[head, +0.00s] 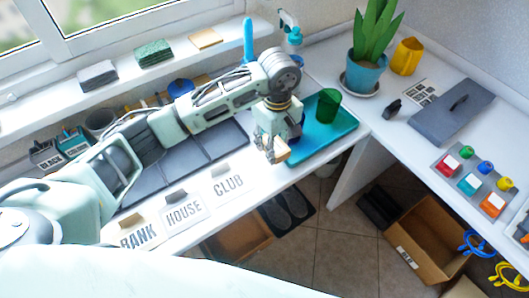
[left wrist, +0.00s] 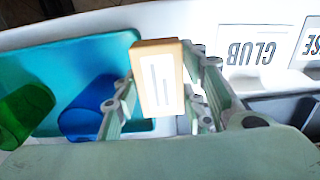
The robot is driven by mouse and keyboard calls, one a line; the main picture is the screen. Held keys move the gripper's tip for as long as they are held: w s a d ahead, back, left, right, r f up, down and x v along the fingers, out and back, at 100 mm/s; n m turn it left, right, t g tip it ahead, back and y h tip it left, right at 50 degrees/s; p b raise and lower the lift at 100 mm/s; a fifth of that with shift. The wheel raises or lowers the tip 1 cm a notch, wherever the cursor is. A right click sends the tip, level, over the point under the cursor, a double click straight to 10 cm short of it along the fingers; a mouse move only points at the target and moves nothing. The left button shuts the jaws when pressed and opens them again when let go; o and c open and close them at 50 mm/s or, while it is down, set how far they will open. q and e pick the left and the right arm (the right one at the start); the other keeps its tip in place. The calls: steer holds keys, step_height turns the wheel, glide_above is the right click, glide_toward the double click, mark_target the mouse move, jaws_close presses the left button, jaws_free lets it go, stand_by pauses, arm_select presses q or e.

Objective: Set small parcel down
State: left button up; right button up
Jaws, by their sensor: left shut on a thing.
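The small parcel (left wrist: 158,80), a tan box with a white label and dark lines, is between the fingers of my left gripper (left wrist: 160,100) in the left wrist view. The gripper is shut on it. In the head view my left gripper (head: 275,150) points down near the counter's front edge, beside the left end of the teal tray, and the parcel (head: 284,150) shows as a small tan patch at its tips. The height of the parcel above the counter is hard to tell. My right gripper is not in view.
The teal tray (head: 338,142) carries a green cup (head: 328,99); the wrist view also shows a blue cup (left wrist: 90,108). Cards reading BANK, HOUSE and CLUB (head: 230,183) lie along the counter's front. A cardboard box (head: 425,235) stands on the floor at the right.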

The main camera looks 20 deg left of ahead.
mark_target(265, 151)
arm_select(q)
steer(key=shift+s+a+f, duration=0.2)
steer(key=shift+a+f, duration=0.15)
steer(key=shift+a, duration=0.2)
steer(key=shift+s+a+f, duration=0.15)
steer(key=shift+a+f, duration=0.15)
steer(key=shift+a, duration=0.25)
steer(key=shift+a+f, duration=0.15)
steer(key=shift+f, duration=0.05)
step_height(265, 151, down, 3)
steer(key=shift+s+f+p, duration=0.1)
steer(key=shift+f+p, duration=0.05)
steer(key=shift+p, duration=0.45)
steer(key=shift+f, duration=0.3)
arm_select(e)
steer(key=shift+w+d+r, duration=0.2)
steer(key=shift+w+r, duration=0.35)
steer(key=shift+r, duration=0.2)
arm_select(q)
steer(key=shift+f, duration=0.15)
steer(key=o, duration=0.9)
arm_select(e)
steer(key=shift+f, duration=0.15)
